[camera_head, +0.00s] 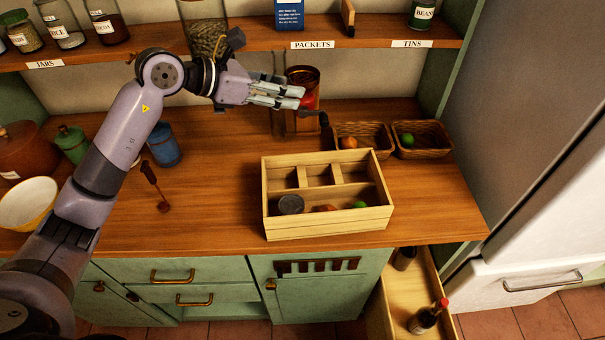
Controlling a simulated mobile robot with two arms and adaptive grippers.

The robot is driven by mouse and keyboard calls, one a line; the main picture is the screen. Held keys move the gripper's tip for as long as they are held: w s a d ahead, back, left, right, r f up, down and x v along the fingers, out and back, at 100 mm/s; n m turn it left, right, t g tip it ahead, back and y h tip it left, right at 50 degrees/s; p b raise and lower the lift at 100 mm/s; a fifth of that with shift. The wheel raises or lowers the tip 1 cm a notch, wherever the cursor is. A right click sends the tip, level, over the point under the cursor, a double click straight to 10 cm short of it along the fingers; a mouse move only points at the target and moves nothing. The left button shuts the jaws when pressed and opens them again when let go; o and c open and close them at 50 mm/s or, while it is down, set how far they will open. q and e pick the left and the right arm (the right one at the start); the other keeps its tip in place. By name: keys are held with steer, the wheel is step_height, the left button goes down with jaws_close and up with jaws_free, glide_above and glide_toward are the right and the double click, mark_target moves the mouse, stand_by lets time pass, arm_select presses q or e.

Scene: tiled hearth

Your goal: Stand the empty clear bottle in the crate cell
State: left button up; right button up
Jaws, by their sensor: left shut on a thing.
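My left gripper (281,96) reaches in from the left, above the back of the counter. It is shut on what looks like the clear bottle (278,122), which is upright and hard to see against the wood and wall. Whether its base touches the counter I cannot tell. The pale wooden crate (328,221) stands to the front right of the gripper. Its back row is split into cells that look empty. Its long front part holds a dark round tin (290,204), a reddish thing (325,208) and a green one (359,205). My right gripper is not in view.
An amber glass vessel (303,75) and a red thing are close behind the fingers. Two wicker baskets (364,128) (424,139) stand behind the crate, to the right. A blue canister (164,146) is left. An open drawer (402,285) holds a dark bottle (424,320).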

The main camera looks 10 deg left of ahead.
arm_select(q)
steer(key=f, duration=0.2)
steer(key=s+a+f+p, duration=0.1)
steer(key=f, duration=0.3)
steer(key=shift+s+a+p, duration=0.2)
steer(key=shift+a+p, duration=0.1)
steer(key=f, duration=0.4)
steer(key=f+p, duration=0.1)
steer(key=f, duration=0.3)
steer(key=f+p, duration=0.1)
steer(key=f, duration=0.4)
steer(key=shift+w+d+f, duration=0.1)
steer(key=shift+w+d, duration=0.15)
steer(key=shift+w, duration=0.05)
steer(key=shift+s+f, duration=0.1)
steer(key=shift+f, duration=0.05)
steer(key=o, duration=1.3)
steer(key=shift+o, duration=0.2)
